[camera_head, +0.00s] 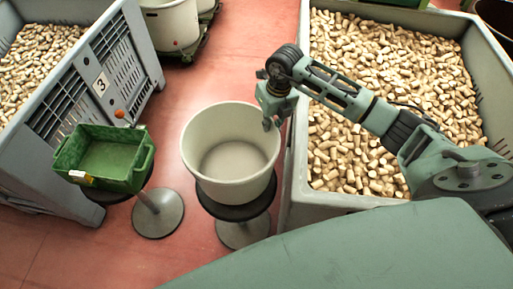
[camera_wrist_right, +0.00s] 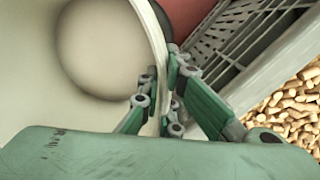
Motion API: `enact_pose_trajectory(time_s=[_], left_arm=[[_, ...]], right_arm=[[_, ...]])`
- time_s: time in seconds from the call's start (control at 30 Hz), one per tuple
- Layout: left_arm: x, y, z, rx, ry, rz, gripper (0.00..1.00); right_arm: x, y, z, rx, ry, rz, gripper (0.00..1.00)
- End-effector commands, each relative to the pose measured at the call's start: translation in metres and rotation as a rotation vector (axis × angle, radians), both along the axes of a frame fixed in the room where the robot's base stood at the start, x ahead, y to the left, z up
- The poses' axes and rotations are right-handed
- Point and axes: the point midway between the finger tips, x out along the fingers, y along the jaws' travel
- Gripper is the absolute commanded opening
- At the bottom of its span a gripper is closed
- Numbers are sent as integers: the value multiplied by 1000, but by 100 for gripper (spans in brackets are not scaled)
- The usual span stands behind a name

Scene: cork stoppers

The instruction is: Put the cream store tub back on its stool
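The cream store tub (camera_head: 203,165) is upright and empty, over the dark round seat of a stool (camera_head: 240,212). Its base overlaps the seat; I cannot tell whether it rests fully on it. My right gripper (camera_head: 271,113) is at the tub's right far rim. In the right wrist view my right gripper (camera_wrist_right: 161,98) has one finger inside and one outside the tub wall (camera_wrist_right: 150,20), shut on the rim. My left gripper is not in view.
A green crate (camera_head: 138,180) stands on another stool (camera_head: 158,213) at left. Grey bins of corks stand at left (camera_head: 60,145) and right (camera_head: 298,175); the right one is close beside the tub. More cream tubs (camera_head: 172,27) stand behind. Red floor is clear between.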

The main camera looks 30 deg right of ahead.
Motion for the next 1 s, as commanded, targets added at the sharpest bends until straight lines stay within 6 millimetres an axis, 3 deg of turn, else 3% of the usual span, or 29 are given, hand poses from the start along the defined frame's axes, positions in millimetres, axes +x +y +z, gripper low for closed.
enact_pose_trajectory(time_s=[0.5, 0.87, 1.0], left_arm=[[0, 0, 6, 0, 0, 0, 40], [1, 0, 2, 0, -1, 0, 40], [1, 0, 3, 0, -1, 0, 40]], right_arm=[[0, 1, -58, 2, 0, 1, 0], [1, 0, -63, 2, -3, 3, 0], [0, 0, -62, 0, -1, 3, 14]])
